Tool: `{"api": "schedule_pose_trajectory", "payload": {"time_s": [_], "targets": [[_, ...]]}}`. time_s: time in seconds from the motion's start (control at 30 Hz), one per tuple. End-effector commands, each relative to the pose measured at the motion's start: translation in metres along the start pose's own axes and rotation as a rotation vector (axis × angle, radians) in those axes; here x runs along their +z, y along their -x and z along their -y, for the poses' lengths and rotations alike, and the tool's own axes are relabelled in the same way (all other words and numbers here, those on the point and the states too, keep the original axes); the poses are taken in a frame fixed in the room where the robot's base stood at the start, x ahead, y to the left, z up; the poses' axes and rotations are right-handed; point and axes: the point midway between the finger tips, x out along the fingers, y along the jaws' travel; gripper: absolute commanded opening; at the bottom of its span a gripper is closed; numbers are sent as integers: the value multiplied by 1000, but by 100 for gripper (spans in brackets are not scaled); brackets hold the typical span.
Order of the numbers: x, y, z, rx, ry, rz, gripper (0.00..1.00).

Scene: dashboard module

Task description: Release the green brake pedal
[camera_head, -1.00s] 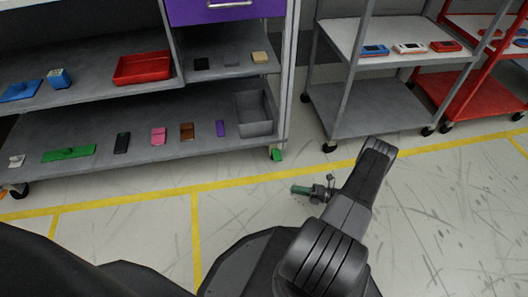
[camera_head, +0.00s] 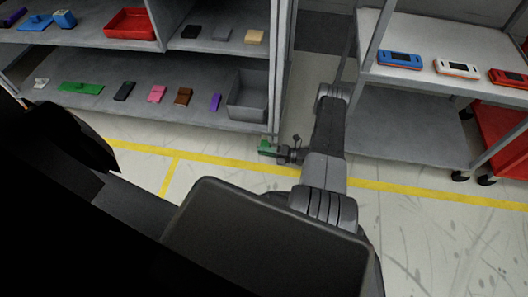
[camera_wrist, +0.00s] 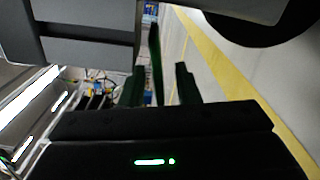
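The green brake pedal (camera_head: 265,147) is low at the front right foot of the grey shelf cart, in the head view. My gripper (camera_head: 276,151) is right beside it, coming from the right. Pedal and fingertips overlap in this view, so I cannot tell whether they touch. In the wrist view, the two dark fingers of my gripper (camera_wrist: 160,85) stand apart. A narrow dark green upright strip (camera_wrist: 156,60) shows between and beyond them; I cannot tell whether it is the pedal.
The grey shelf cart (camera_head: 150,105) carries a grey bin (camera_head: 248,98), a red tray (camera_head: 130,24) and several small parts. A second cart (camera_head: 400,125) with handheld devices stands to the right. Clear floor with yellow lines (camera_head: 400,192) lies in front.

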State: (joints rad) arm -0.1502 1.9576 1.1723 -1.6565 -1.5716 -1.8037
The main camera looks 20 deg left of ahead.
Motion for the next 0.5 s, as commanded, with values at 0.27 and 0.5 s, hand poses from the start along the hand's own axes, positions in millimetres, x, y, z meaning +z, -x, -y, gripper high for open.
{"api": "schedule_pose_trajectory", "payload": {"time_s": [0.27,0.5], "targets": [[0,-1,0,0,0,1,29],[0,-1,0,0,0,0,0]]}}
